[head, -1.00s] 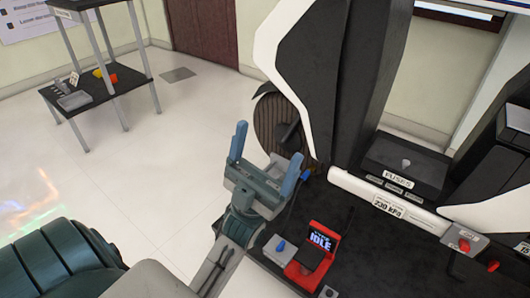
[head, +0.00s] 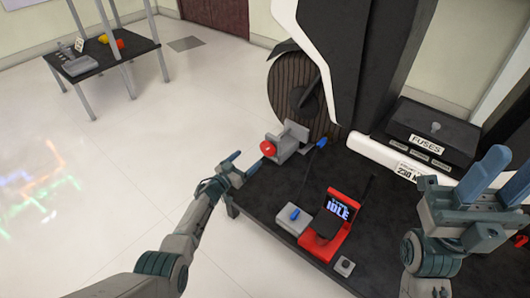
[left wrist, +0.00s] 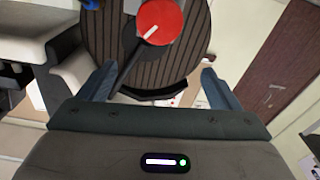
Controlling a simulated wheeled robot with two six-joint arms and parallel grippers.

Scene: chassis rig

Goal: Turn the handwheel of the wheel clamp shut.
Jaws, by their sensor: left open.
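The wheel clamp (head: 290,143) is a grey block at the far left edge of the black deck, beside the ribbed dark wheel. Its handwheel (head: 267,147) is a red disc facing left. In the left wrist view the handwheel (left wrist: 160,20) carries a white mark and lies beyond the fingertips, near the top edge. My left gripper (head: 244,164) is open and empty, just short of the handwheel and apart from it. The left wrist view shows its fingers (left wrist: 158,85) spread wide. My right gripper (head: 506,166) is open and empty at the right.
The ribbed wheel (head: 285,85) stands behind the clamp, by a black and white column. A red display unit reading IDLE (head: 334,222) and a grey box with a blue knob (head: 294,214) sit nearer on the deck. A black FUSES box (head: 434,125) is at right.

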